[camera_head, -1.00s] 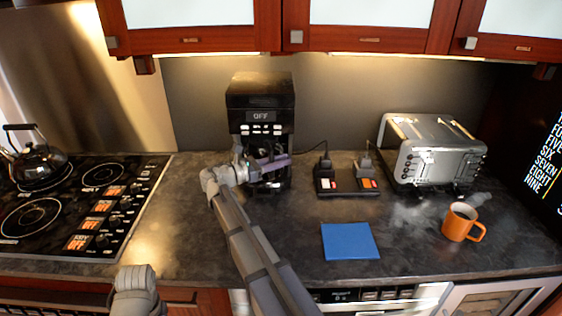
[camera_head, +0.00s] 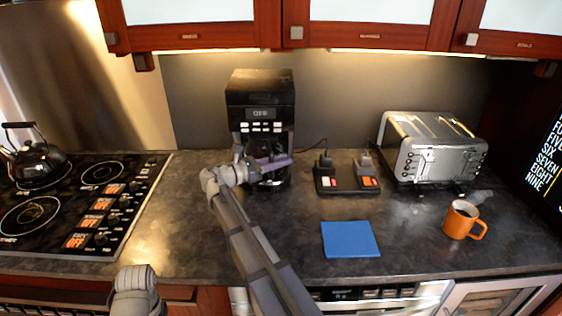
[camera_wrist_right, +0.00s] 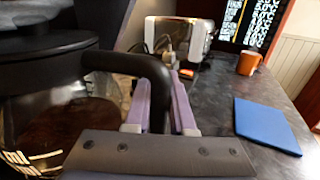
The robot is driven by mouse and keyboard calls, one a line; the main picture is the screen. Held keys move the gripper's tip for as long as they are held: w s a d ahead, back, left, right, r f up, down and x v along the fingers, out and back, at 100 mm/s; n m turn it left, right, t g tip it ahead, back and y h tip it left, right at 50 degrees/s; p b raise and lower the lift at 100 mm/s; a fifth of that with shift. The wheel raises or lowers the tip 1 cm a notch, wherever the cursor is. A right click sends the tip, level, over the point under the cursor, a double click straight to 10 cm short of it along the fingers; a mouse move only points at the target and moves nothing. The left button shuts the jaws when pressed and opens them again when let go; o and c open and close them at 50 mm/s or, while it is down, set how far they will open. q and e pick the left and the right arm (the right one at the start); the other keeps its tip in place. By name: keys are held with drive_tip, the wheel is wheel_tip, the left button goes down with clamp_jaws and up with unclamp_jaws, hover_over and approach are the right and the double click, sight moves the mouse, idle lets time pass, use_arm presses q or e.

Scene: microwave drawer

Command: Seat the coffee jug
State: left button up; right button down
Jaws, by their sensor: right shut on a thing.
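The black coffee maker (camera_head: 261,95) stands against the back wall, with a small display and buttons on its front. The coffee jug (camera_head: 273,180) is low at the coffee maker's front, partly hidden by my right gripper (camera_head: 266,163). In the right wrist view the glass jug (camera_wrist_right: 45,115) with dark contents and a black lid fills the left side. My right gripper's purple fingers (camera_wrist_right: 160,105) are shut on its black handle (camera_wrist_right: 140,62). I cannot tell whether the jug's base rests fully on the coffee maker's plate. My left gripper is out of view.
A black switch box with plugs (camera_head: 347,180) and a silver toaster (camera_head: 437,150) stand to the right. A blue mat (camera_head: 350,239) and an orange mug (camera_head: 461,220) are nearer the front. A stove with a kettle (camera_head: 38,160) is at the left. Counter left of the coffee maker is clear.

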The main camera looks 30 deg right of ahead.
drive_tip(key=shift+f+b, duration=0.25)
drive_tip(key=shift+b, duration=0.05)
idle(0.5)
drive_tip(key=c, duration=0.7)
unclamp_jaws()
drive_tip(key=a, duration=0.8)
drive_tip(key=shift+w, duration=0.3)
